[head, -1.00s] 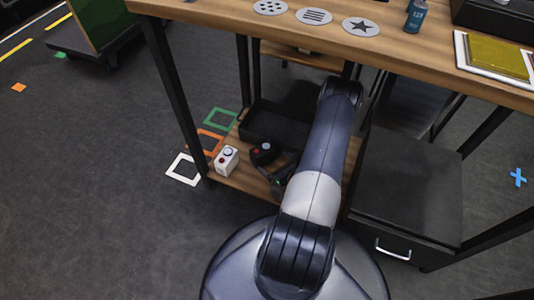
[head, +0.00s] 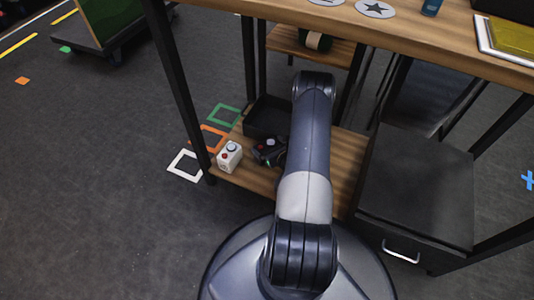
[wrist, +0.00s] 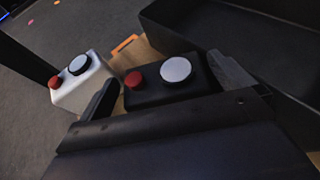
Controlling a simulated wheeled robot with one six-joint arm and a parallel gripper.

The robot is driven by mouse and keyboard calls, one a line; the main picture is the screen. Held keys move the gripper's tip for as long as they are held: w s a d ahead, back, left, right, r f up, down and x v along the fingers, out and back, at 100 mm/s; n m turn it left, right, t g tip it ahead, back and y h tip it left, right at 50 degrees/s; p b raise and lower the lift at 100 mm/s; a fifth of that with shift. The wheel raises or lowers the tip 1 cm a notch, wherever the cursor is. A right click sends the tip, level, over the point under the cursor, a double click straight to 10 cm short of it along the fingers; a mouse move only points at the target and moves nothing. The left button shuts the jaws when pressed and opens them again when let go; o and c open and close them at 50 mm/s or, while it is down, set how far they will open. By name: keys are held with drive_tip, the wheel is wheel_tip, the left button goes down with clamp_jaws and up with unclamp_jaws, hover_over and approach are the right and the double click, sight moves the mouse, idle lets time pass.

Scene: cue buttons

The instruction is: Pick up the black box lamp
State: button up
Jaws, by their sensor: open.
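The black box lamp (wrist: 160,91) has a red button and a pale round dome on top. It sits on the low wooden shelf (head: 240,177) under the table. In the wrist view it lies between the two fingers of my gripper (wrist: 165,74), one on each side. My gripper is open around it, and I see no clear grip. In the head view the black box lamp (head: 268,144) shows just left of my arm, and my gripper (head: 272,155) there is small and dark. The gripper body hides the near side of the box in the wrist view.
A black open tray (wrist: 240,40) lies close behind. A table leg (head: 178,88) stands at the left; a dark drawer cabinet (head: 415,185) is at the right.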

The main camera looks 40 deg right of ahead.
drive_tip(key=shift+w, duration=0.1)
drive_tip(key=shift+c, duration=0.2)
drive_tip(key=c, duration=1.5)
